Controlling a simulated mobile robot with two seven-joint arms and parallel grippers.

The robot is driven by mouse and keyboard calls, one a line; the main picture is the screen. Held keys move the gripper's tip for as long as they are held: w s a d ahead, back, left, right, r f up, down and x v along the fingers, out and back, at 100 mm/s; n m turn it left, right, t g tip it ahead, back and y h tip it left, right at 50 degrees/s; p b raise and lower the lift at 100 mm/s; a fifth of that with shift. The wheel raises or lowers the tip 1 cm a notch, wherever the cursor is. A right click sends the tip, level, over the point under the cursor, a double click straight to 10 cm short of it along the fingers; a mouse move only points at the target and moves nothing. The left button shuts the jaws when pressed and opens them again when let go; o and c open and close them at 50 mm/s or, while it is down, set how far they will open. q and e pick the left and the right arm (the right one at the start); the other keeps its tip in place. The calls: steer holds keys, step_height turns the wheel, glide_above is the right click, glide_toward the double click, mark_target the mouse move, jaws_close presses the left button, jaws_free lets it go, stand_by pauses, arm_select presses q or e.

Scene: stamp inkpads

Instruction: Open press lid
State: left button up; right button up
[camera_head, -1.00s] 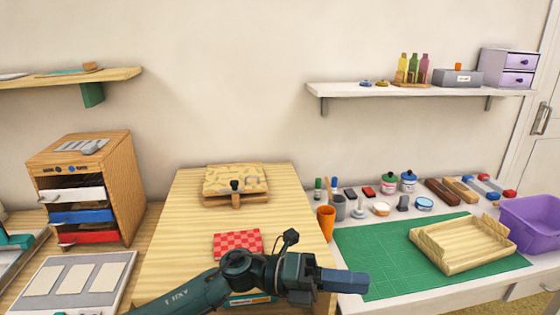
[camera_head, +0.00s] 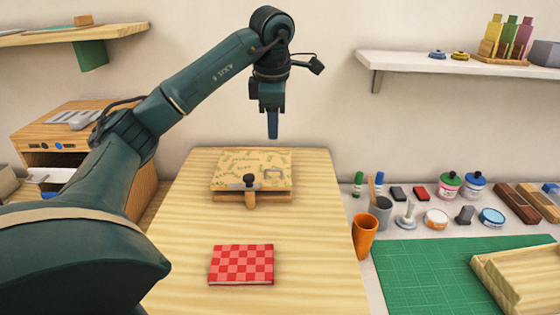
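The press (camera_head: 225,195) stands toward the back of the wooden table. Its lid (camera_head: 235,165), tan with a green leaf-like pattern, lies flat and closed on the base. A black knob (camera_head: 249,181) on a wooden piece is at the middle of the front edge. My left gripper (camera_head: 272,136) points down above the back right part of the lid, apart from it. Its fingers line up as one narrow blue shape, so I cannot tell whether they are open. My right gripper is not in view.
A red checkered book-like block (camera_head: 241,264) lies on the table in front of the press. An orange cup (camera_head: 364,236) and several stamping supplies stand at the right beside a green mat (camera_head: 425,270). A wooden drawer box (camera_head: 50,130) is at the left, partly behind my arm.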

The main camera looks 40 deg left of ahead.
arm_select(q)
glide_above(275, 180)
step_height(275, 180, down, 12)
steer(key=shift+r, duration=0.25)
jaws_close()
stand_by(0.5)
